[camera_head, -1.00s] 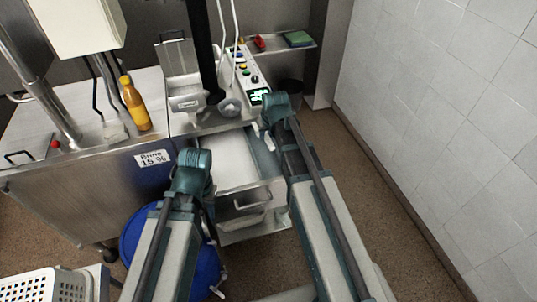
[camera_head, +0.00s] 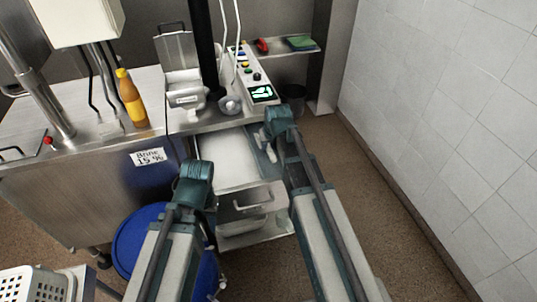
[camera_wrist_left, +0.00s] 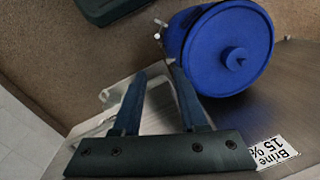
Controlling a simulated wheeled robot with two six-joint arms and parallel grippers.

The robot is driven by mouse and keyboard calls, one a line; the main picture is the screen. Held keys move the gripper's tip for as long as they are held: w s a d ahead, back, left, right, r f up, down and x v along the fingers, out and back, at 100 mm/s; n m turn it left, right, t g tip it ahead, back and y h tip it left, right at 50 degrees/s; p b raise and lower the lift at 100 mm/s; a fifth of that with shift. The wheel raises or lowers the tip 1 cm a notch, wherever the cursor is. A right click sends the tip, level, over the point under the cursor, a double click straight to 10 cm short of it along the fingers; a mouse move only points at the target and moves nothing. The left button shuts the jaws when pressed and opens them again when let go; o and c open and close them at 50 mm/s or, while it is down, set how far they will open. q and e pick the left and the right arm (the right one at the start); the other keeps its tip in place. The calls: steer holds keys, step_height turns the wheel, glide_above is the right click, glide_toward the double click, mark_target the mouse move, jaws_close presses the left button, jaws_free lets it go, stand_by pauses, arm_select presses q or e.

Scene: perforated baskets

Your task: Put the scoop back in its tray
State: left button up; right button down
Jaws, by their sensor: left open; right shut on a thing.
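My right gripper (camera_head: 272,130) is at the right edge of the open drawer below the counter. It is shut on a small pale grey piece (camera_head: 262,138), which looks like part of the scoop; the gripper hides most of it. An open drawer with a pale, flat inside (camera_head: 228,160) lies between my two grippers; I cannot tell whether this is the scoop's tray. My left gripper (camera_head: 196,180) is at the drawer's left front corner. In the left wrist view its two fingers (camera_wrist_left: 160,75) are apart with nothing between them.
A blue lidded bucket (camera_head: 140,240) stands on the floor below my left arm, and close by in the left wrist view (camera_wrist_left: 228,50). An orange bottle (camera_head: 132,100) and a control panel (camera_head: 253,75) are on the counter. A tiled wall (camera_head: 440,110) bounds the right side.

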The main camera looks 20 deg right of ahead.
step_height(320, 180, down, 3)
steer(key=shift+f+b, duration=0.1)
steer(key=shift+b, duration=1.05)
steer(key=c, duration=0.7)
jaws_free()
steer(key=shift+c, duration=0.2)
